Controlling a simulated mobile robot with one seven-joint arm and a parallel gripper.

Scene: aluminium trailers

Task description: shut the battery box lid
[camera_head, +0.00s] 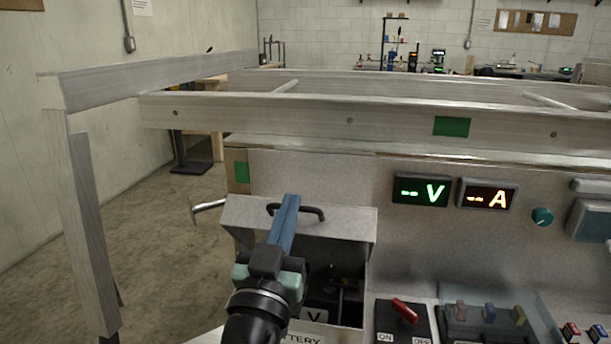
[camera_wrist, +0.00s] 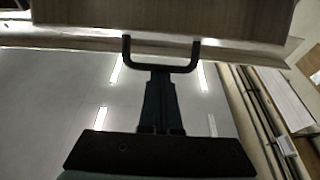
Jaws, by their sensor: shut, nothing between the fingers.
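The battery box (camera_head: 303,338) stands at the bottom middle of the head view, with part of its label showing. Its grey lid (camera_head: 345,225) is raised, and the dark inside shows beneath it. A black handle (camera_head: 314,212) sits at the lid's upper part. My gripper (camera_head: 291,199) has its blue fingers shut and empty, reaching up across the lid to the handle. In the wrist view the fingertips (camera_wrist: 160,74) are at the crossbar of the U-shaped handle (camera_wrist: 128,55); I cannot tell whether they touch. My wrist hides the box's left part.
A panel with a green volt display (camera_head: 421,191) and an orange amp display (camera_head: 487,195) stands right of the box. Switches (camera_head: 404,311) sit low at the right. A metal trailer frame (camera_head: 350,122) runs across behind. Open floor lies at left.

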